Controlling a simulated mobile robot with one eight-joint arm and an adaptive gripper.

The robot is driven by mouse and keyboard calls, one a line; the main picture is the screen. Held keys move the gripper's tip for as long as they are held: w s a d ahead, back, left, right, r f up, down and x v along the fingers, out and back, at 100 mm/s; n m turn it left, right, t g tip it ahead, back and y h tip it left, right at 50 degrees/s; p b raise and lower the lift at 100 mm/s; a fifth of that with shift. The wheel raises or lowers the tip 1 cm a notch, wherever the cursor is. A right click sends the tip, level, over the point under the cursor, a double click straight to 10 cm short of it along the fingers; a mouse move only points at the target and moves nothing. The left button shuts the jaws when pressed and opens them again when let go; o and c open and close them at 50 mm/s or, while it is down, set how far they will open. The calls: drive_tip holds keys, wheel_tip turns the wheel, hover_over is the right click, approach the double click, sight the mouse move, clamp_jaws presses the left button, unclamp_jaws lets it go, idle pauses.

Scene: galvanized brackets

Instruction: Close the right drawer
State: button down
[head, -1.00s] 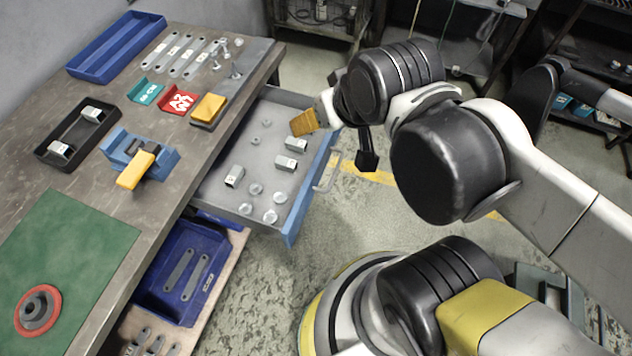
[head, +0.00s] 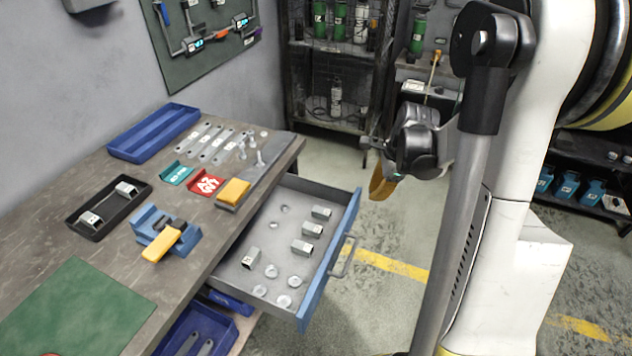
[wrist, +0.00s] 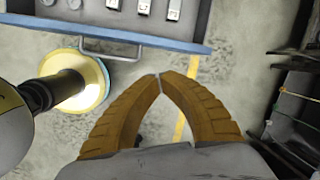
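The right drawer (head: 330,262) is pulled out from under the workbench, its blue front facing right in the head view. It holds several metal blocks and round pieces. Its bar handle (head: 344,257) is on the blue front, and also shows in the wrist view (wrist: 112,55). My gripper (head: 380,190) has orange-brown ribbed fingers and is outside the drawer, right of its far front corner in the head view. In the wrist view the fingertips (wrist: 159,76) meet with nothing between them, apart from the drawer front and handle.
The workbench (head: 125,268) carries a blue tray (head: 152,132), a black tray (head: 108,207), a blue vise-like fixture (head: 165,232) and a green mat (head: 78,315). A lower blue bin (head: 197,330) sits below. Shelving stands behind.

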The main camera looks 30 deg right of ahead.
drive_tip(key=d+f+m, duration=0.3)
drive_tip(key=f+m, duration=0.1)
drive_tip(key=f, duration=0.2)
drive_tip(key=w+a+f+b, duration=0.3)
drive_tip(key=w+f+b, duration=0.1)
drive_tip(key=f, duration=0.5)
drive_tip(key=shift+a+f+y+b, duration=0.3)
drive_tip(key=shift+y+b, duration=0.1)
drive_tip(key=shift+b, duration=0.4)
drive_tip(key=shift+w, duration=0.1)
